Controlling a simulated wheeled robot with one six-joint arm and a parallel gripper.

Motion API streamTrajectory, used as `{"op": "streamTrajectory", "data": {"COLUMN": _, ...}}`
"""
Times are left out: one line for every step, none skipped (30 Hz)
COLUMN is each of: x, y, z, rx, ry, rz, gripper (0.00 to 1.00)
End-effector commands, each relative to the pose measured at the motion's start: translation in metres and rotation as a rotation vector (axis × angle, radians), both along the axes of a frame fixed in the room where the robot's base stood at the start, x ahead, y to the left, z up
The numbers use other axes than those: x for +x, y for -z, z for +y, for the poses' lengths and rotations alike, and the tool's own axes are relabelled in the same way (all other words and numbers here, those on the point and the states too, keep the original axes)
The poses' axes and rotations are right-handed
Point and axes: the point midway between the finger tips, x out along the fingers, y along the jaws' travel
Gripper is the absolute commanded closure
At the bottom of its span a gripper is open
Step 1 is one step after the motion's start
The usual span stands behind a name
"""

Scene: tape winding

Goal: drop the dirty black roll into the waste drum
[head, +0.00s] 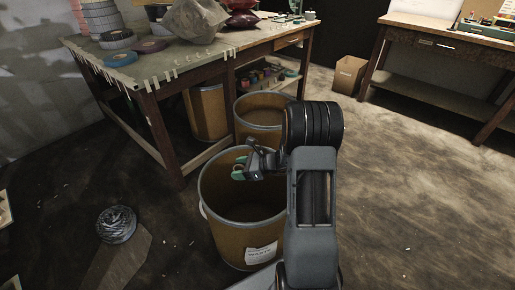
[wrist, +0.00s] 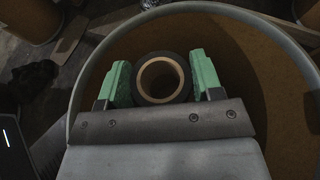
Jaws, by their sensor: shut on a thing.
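In the wrist view my gripper (wrist: 163,82) is shut on a black roll (wrist: 180,62) with a pale cardboard core. One green finger lies on each side of it. In the head view my gripper (head: 240,168) is at the mouth of the waste drum, and the roll is mostly hidden there. The waste drum (head: 235,225) is a brown open drum with a grey rim and a white label reading WASTE. In the wrist view the drum's rim (wrist: 92,62) curves around the roll, with the brown inside below it.
A second open drum (head: 262,132) stands just behind the waste drum. A third drum (head: 206,112) is under the wooden table (head: 150,72), which carries tape rolls and bags. The floor at right is clear.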

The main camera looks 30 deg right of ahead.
Motion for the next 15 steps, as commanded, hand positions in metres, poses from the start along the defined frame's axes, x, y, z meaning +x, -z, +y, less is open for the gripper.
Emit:
{"op": "streamTrajectory", "data": {"x": 0.002, "y": -0.012, "z": -0.013, "rx": 0.001, "ry": 0.01, "rz": 0.003, "gripper": 0.63}}
{"op": "streamTrajectory", "data": {"x": 0.003, "y": -0.013, "z": -0.02, "rx": 0.002, "ry": 0.015, "rz": 0.003, "gripper": 0.63}}
{"op": "streamTrajectory", "data": {"x": 0.004, "y": -0.014, "z": -0.028, "rx": 0.001, "ry": 0.02, "rz": 0.002, "gripper": 0.63}}
{"op": "streamTrajectory", "data": {"x": 0.004, "y": -0.014, "z": -0.034, "rx": 0.002, "ry": 0.025, "rz": 0.002, "gripper": 0.63}}
{"op": "streamTrajectory", "data": {"x": 0.004, "y": -0.014, "z": -0.039, "rx": 0.002, "ry": 0.028, "rz": 0.003, "gripper": 0.63}}
{"op": "streamTrajectory", "data": {"x": 0.004, "y": -0.014, "z": -0.046, "rx": 0.001, "ry": 0.034, "rz": 0.002, "gripper": 0.63}}
{"op": "streamTrajectory", "data": {"x": 0.004, "y": -0.013, "z": -0.049, "rx": 0.002, "ry": 0.037, "rz": 0.002, "gripper": 0.63}}
{"op": "streamTrajectory", "data": {"x": 0.004, "y": -0.011, "z": -0.052, "rx": 0.002, "ry": 0.039, "rz": 0.003, "gripper": 0.63}}
{"op": "streamTrajectory", "data": {"x": 0.004, "y": -0.01, "z": -0.055, "rx": 0.001, "ry": 0.042, "rz": 0.002, "gripper": 0.63}}
{"op": "streamTrajectory", "data": {"x": 0.004, "y": -0.008, "z": -0.056, "rx": 0.001, "ry": 0.043, "rz": 0.001, "gripper": 0.63}}
{"op": "streamTrajectory", "data": {"x": 0.004, "y": -0.006, "z": -0.057, "rx": 0.001, "ry": 0.044, "rz": 0.001, "gripper": 0.63}}
{"op": "streamTrajectory", "data": {"x": 0.004, "y": -0.003, "z": -0.057, "rx": 0.001, "ry": 0.044, "rz": 0.002, "gripper": 0.63}}
{"op": "streamTrajectory", "data": {"x": 0.004, "y": 0.0, "z": -0.057, "rx": 0.001, "ry": 0.044, "rz": 0.002, "gripper": 0.63}}
{"op": "streamTrajectory", "data": {"x": 0.004, "y": 0.003, "z": -0.057, "rx": 0.001, "ry": 0.044, "rz": 0.002, "gripper": 0.63}}
{"op": "streamTrajectory", "data": {"x": 0.004, "y": 0.006, "z": -0.057, "rx": 0.001, "ry": 0.044, "rz": 0.002, "gripper": 0.63}}
